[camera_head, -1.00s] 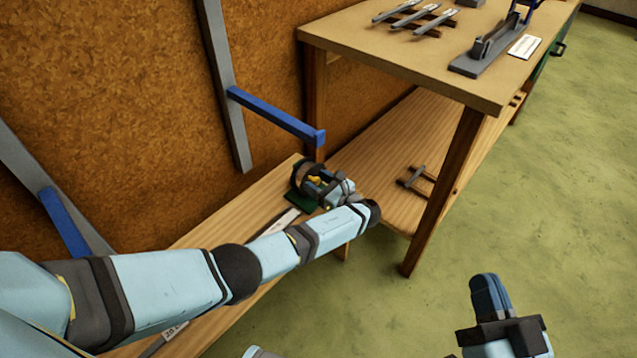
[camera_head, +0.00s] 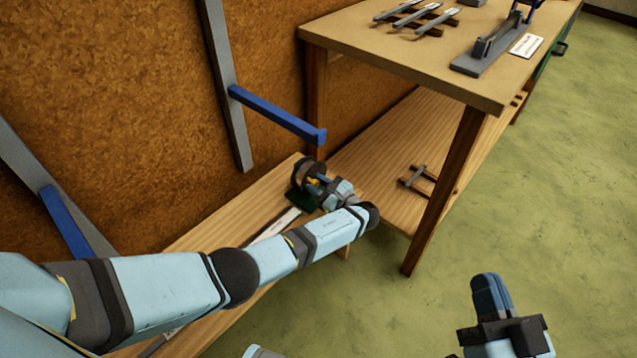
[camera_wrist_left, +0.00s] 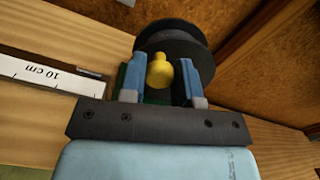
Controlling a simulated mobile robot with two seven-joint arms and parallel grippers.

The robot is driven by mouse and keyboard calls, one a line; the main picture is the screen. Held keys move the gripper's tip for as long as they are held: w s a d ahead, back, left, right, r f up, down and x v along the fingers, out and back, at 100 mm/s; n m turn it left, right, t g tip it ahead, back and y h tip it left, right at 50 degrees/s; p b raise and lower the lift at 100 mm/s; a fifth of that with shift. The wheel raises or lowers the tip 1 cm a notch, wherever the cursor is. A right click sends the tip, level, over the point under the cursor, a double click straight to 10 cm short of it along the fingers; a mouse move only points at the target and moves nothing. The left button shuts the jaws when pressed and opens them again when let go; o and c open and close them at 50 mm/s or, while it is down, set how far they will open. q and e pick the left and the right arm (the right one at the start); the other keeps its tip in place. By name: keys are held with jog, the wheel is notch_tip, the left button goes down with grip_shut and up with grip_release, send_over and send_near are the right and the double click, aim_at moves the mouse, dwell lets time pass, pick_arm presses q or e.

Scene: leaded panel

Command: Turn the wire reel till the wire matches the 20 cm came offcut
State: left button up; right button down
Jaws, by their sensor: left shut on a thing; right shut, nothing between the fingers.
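The dark wire reel (camera_head: 303,172) stands on a green base (camera_head: 300,198) on the low wooden shelf. It also shows in the left wrist view (camera_wrist_left: 180,42), with its yellow knob (camera_wrist_left: 159,72) between the fingers. My left gripper (camera_head: 318,188) is shut on that knob. A white scale strip (camera_wrist_left: 40,76) marked 10 cm lies beside the reel. A small grey piece (camera_wrist_left: 92,72) shows at its end; I cannot tell if it is wire. A grey strip (camera_head: 152,347) lies at the lower left, partly hidden by my arm. My right gripper (camera_head: 487,290) is shut and empty over the floor.
A workbench (camera_head: 400,62) stands at the back right, holding grey strips and a grey tool with a blue handle. A blue bracket arm (camera_head: 275,115) sticks out from the wall above the reel. The floor is clear.

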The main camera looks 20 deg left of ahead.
pick_arm(q)
jog(key=shift+s+f+n+b, duration=0.15)
jog(key=shift+f+n+b, duration=0.15)
jog(key=shift+n, duration=0.6)
jog(key=shift+s+f+n+b, duration=0.15)
jog(key=shift+f+n+b, duration=0.1)
jog(key=shift+n, duration=0.65)
pick_arm(e)
jog(key=shift+f+g, duration=0.3)
jog(key=shift+f, duration=0.4)
jog(key=shift+a, duration=0.1)
pick_arm(q)
jog(key=o, duration=0.9)
pick_arm(e)
jog(key=shift+f, duration=0.1)
pick_arm(q)
jog(key=p+v, duration=0.1)
jog(key=v, duration=1.2)
jog(key=shift+s+d, duration=0.15)
jog(key=shift+d, duration=0.2)
pick_arm(e)
jog(key=shift+r, duration=0.9)
pick_arm(q)
jog(key=shift+r, duration=0.1)
